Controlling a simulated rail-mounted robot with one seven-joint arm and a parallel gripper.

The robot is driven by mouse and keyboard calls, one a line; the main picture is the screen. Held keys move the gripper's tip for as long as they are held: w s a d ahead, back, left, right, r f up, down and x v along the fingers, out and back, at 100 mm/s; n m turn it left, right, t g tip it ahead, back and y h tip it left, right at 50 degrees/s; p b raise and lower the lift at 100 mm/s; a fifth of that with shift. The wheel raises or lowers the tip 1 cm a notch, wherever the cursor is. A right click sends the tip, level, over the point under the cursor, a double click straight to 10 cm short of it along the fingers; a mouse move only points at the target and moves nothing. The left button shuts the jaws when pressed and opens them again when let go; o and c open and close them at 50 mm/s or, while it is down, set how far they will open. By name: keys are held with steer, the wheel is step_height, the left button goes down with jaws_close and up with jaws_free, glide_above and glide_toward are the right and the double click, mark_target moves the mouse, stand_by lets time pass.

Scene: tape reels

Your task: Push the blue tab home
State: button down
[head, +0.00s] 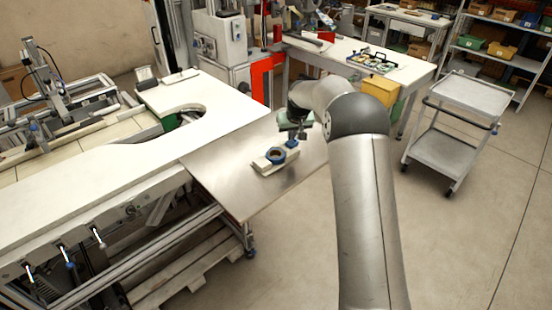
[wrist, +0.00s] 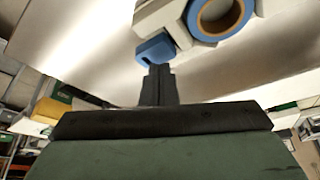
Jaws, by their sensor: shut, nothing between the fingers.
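A cream-white block (head: 262,164) lies on the metal table top. It carries a reel with a blue ring (head: 275,156); the ring also shows at the top of the wrist view (wrist: 190,18). The blue tab (wrist: 154,48) sticks out from the block's edge, beside the ring. In the head view a blue part (head: 292,143) shows at the block's right end, just below my gripper (head: 299,136). My gripper's dark fingers (wrist: 158,70) are shut and empty. Their tips are right at the tab's near edge; I cannot tell whether they touch it.
The metal table top (head: 225,185) is bare around the block. A white worktop (head: 95,180) with a rounded cutout adjoins it on the left. A grey trolley (head: 470,100) stands on the right, and a white bench (head: 345,50) with a yellow bin (head: 380,89) stands behind.

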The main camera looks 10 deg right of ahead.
steer(key=shift+f+b, duration=0.6)
steer(key=shift+b, duration=0.05)
stand_by(1.4)
steer(key=shift+r+p, duration=1.9)
steer(key=shift+r, duration=1.65)
steer(key=s+r+g+b, duration=0.1)
steer(key=s+r, duration=0.2)
steer(key=s, duration=1)
steer(key=s+r+g+b, duration=0.1)
steer(key=s+r, duration=0.3)
steer(key=s, duration=0.9)
steer(key=s+f, duration=0.2)
steer(key=s, duration=0.9)
steer(key=s+f+m+g, duration=0.1)
steer(key=s+f, duration=0.2)
steer(key=s, duration=0.9)
steer(key=shift+s+f+g+b, duration=0.3)
steer(key=shift+f+b, duration=0.05)
